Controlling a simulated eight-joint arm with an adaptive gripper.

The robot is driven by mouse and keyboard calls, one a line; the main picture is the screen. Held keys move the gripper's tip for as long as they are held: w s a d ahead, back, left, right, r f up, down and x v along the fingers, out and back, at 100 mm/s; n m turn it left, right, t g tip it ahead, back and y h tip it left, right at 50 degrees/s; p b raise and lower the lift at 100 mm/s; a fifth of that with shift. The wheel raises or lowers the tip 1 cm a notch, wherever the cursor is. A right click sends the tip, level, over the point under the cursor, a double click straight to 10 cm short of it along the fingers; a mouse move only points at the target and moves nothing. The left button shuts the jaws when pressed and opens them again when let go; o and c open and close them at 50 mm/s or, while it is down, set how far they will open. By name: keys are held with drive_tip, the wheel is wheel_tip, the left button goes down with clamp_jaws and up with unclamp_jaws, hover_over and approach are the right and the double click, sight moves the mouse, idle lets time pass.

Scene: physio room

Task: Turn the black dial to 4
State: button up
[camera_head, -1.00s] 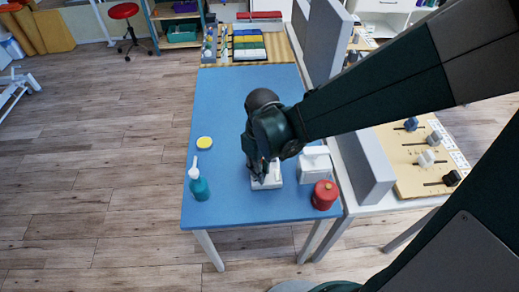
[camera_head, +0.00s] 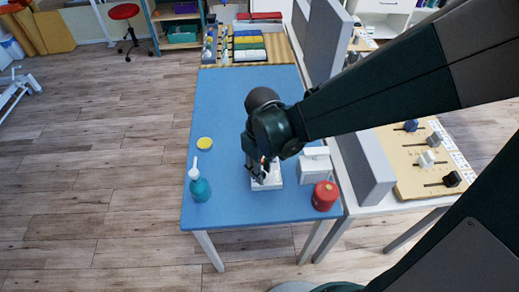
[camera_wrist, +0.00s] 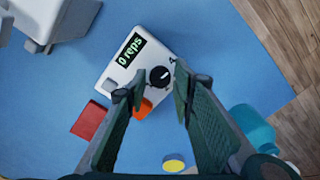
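The white device (camera_head: 268,183) lies on the blue table, mostly under my gripper. In the wrist view the device (camera_wrist: 128,62) has a display (camera_wrist: 131,49) reading "0 reps", a round black dial (camera_wrist: 160,76), an orange button (camera_wrist: 143,108) and a grey button (camera_wrist: 111,85). Small marks sit by the dial; its setting is too small to read. My gripper (camera_wrist: 159,85) is open, with one fingertip on each side of the dial and gaps showing between. I cannot tell its height above the dial. In the head view my gripper (camera_head: 262,168) hides the dial.
On the blue table (camera_head: 240,110) stand a teal pump bottle (camera_head: 200,189), a yellow disc (camera_head: 204,143), a white handled box (camera_head: 314,168) and a red canister (camera_head: 325,196). A grey partition (camera_head: 367,170) stands at right.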

wheel_tip(320, 180, up, 12)
drive_tip(key=shift+f, duration=0.25)
idle(0.6)
drive_tip(key=shift+d, duration=0.1)
idle(0.5)
drive_tip(key=s+d+r+m+t, duration=0.3)
drive_tip(key=d+r+m, duration=0.1)
drive_tip(key=d, duration=0.4)
drive_tip(key=s+d+r+m+t, duration=0.3)
drive_tip(key=d+r+t, duration=0.1)
drive_tip(key=d, duration=0.4)
drive_tip(key=shift+s+d+r+m, duration=0.2)
drive_tip(key=shift+s+d+m, duration=0.05)
drive_tip(key=shift+m, duration=0.15)
idle(1.9)
